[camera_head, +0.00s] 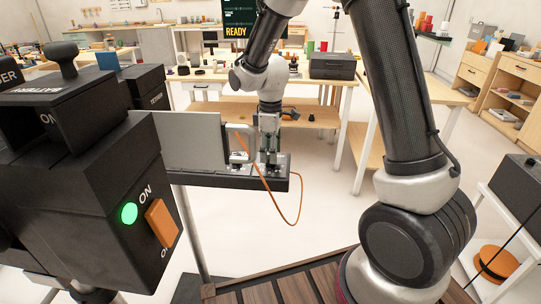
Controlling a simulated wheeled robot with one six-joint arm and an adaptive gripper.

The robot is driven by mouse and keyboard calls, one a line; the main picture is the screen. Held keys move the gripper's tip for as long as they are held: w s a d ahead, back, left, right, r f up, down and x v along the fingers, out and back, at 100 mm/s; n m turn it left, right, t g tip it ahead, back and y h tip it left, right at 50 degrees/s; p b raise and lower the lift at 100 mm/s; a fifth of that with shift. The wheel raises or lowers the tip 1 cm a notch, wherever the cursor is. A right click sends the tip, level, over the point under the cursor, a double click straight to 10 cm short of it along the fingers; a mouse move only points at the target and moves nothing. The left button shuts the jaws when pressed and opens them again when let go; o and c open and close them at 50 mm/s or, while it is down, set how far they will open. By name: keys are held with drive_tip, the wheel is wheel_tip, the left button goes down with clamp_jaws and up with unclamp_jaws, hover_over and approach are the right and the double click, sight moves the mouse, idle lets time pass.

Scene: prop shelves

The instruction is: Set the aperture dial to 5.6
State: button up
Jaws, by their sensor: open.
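My gripper (268,160) points down over the right part of a small black platform (215,182) near the middle of the view. It is open, with its fingertips close to small metal parts on the platform; I cannot tell whether they touch. I cannot make out an aperture dial or any number marks. Small parts near the fingertips are too small to identify, and the gripper hides part of that spot.
A large black unit (75,215) with a lit green lamp (129,213) and an orange rocker switch (161,226) fills the left. An orange cable (283,222) hangs below. A workbench (330,88) stands behind.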

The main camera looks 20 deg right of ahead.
wheel_tip(320, 180, up, 10)
idle(0.3)
drive_tip(key=shift+r, duration=0.1)
drive_tip(key=s+d+r+m+t, duration=0.1)
drive_tip(key=s+d+r+m, duration=0.2)
drive_tip(key=s, duration=0.5)
drive_tip(key=s+d+r+m+t, duration=0.2)
drive_tip(key=s+d+r+m, duration=0.2)
drive_tip(key=s+d, duration=0.3)
drive_tip(key=s+d+r+m+t, duration=0.1)
drive_tip(key=s+d+r+m, duration=0.2)
drive_tip(key=s, duration=0.8)
drive_tip(key=d+m, duration=0.2)
drive_tip(key=shift+r+m, duration=0.15)
drive_tip(key=shift+m, duration=0.15)
